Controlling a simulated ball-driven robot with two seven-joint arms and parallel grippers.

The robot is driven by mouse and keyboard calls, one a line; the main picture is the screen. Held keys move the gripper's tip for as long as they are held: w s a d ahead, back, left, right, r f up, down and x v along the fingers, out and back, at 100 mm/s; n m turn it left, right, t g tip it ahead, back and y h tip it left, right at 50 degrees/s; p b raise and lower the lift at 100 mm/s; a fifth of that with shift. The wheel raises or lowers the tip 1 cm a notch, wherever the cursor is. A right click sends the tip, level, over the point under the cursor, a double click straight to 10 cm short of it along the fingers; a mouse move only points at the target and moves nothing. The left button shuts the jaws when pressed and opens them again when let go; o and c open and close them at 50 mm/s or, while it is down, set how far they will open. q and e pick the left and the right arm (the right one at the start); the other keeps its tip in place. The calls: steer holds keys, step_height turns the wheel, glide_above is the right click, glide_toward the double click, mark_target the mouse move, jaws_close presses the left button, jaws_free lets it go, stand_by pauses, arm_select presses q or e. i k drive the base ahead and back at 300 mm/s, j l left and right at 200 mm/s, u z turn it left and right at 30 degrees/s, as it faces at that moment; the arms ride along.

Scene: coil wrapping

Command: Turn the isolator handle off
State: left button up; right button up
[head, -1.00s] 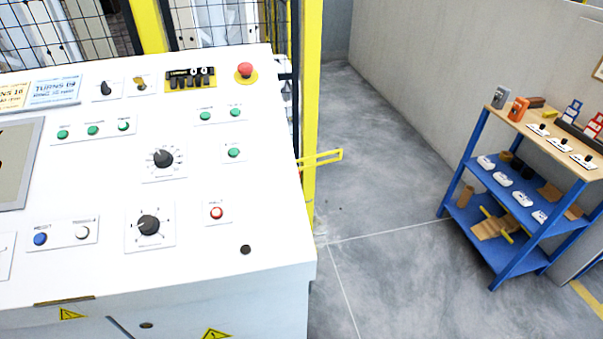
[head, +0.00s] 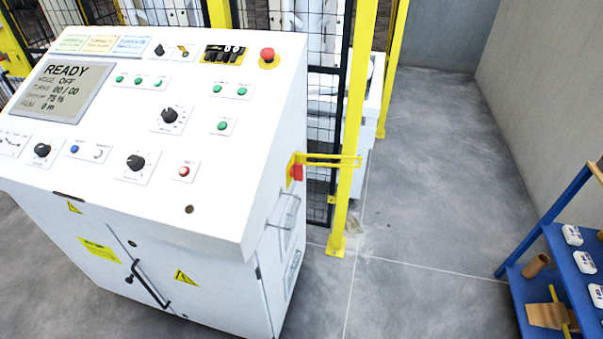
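A control cabinet (head: 215,215) with a sloped white panel stands at left in the head view. On its right side face, near the top, is a small red handle (head: 297,173) on a yellow plate (head: 291,162), seen nearly edge-on; it looks like the isolator handle. Its exact angle cannot be told. A yellow bar (head: 330,160) runs from beside it across the yellow post. The panel screen (head: 66,90) reads READY, with a line ending in OFF. Neither of my grippers is in view.
A yellow fence post (head: 352,130) with black mesh stands close to the cabinet's right side. A blue shelf rack (head: 557,240) with small items is at the right edge. Grey floor (head: 430,180) between them is clear. A red mushroom button (head: 267,54) sits on the panel's top right.

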mark_target(296, 171)
steer(key=i+l+u, duration=0.1)
steer(key=u, duration=0.65)
steer(key=i+l+u, duration=0.1)
steer(key=l+u, duration=0.4)
steer(key=l, duration=0.25)
steer(key=l+u, duration=0.5)
steer(key=l, duration=0.25)
